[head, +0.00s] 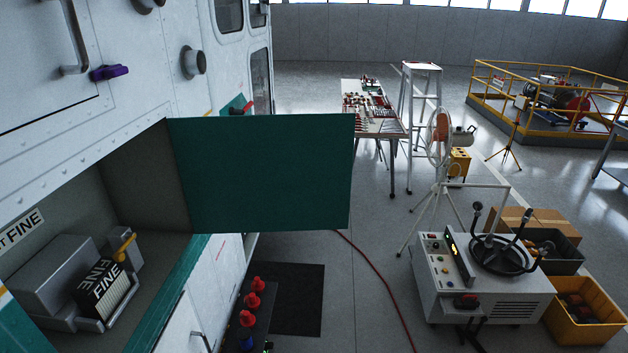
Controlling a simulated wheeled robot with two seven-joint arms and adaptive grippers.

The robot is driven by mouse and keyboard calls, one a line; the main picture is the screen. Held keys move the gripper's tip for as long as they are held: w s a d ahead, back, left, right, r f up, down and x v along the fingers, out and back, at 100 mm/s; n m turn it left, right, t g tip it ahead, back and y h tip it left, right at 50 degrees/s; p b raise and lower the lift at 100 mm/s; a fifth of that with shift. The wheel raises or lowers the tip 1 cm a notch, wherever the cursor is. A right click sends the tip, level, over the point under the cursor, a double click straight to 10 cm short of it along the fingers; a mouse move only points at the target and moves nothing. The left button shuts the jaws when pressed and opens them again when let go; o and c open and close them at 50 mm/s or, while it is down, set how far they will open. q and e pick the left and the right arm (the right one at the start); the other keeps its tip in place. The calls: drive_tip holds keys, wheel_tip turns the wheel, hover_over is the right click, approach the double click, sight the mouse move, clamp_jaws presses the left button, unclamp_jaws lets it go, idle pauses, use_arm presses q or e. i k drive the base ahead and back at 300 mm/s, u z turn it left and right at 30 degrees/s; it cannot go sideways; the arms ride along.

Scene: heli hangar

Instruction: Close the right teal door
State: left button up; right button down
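The right teal door (265,172) stands open in the head view. It is a flat teal panel that sticks out to the right from the right edge of an open bay (140,190) in the white helicopter's side. Inside the bay sit a grey box unit (55,273) with a black and white label and a yellow lever (126,246). Neither of my grippers shows in this view, and nothing is seen touching the door.
A grey control cart (478,290) with a black wheel stands at the lower right, beside a yellow crate (585,318). A rack with red knobs (252,303) stands below the door. A red hose (378,273) crosses the floor.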

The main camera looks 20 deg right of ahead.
sight(258, 174)
drive_tip(key=z, duration=2.05)
drive_tip(key=i, duration=2.85)
drive_tip(key=u, duration=2.45)
drive_tip(key=i, duration=0.75)
drive_tip(key=u, duration=2.1)
